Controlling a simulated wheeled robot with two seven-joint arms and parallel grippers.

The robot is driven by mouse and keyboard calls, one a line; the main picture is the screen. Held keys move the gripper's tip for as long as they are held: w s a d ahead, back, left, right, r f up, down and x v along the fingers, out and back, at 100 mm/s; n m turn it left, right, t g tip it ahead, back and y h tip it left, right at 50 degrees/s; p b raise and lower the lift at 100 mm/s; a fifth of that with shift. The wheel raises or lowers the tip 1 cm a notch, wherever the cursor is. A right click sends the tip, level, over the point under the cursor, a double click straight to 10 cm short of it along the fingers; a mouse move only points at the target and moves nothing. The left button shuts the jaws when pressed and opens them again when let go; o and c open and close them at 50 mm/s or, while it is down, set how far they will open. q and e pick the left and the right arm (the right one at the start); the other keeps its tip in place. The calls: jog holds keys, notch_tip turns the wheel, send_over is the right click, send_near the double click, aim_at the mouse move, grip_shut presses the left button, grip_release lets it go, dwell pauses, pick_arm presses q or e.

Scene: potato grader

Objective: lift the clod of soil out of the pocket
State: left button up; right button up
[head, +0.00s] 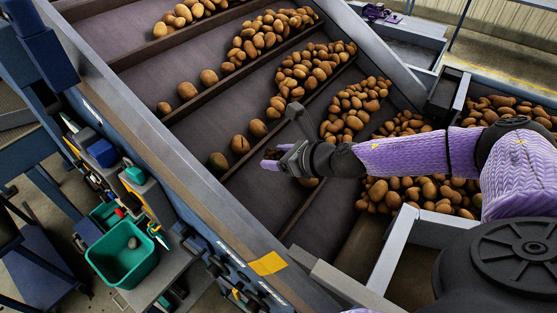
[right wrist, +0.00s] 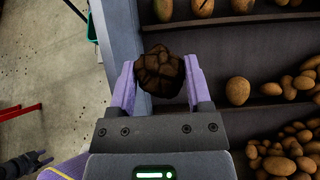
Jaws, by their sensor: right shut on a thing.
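A dark brown, cracked clod of soil (right wrist: 160,74) sits between the two purple fingers of my right gripper (right wrist: 160,88) in the right wrist view. The fingers press on it from both sides. In the head view my right gripper (head: 273,160) is over the sloping belt, and the clod (head: 272,154) is a small dark lump, partly covered by the fingers. Behind it is a dark pocket (head: 262,187) between two slats of the belt. I cannot tell exactly how high the clod is above the belt.
Potatoes (head: 300,70) lie in rows along the belt's slats, with several near my gripper. A blue-grey side rail (head: 165,150) borders the belt. A green bin (head: 122,262) stands beyond the rail at lower left. Potatoes fill a trough (head: 425,190) under my right arm.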

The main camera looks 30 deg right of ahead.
jog(key=shift+s+a+r+p, duration=0.1)
jog(key=shift+a+r+p, duration=0.2)
jog(key=shift+a+r, duration=0.05)
jog(key=s+a+p, duration=0.4)
jog(key=a, duration=0.7)
jog(key=s+a+f+p, duration=0.1)
jog(key=s+a+p, duration=0.4)
jog(key=a, duration=0.5)
jog(key=shift+a+f, duration=0.15)
jog(key=shift+a, duration=0.2)
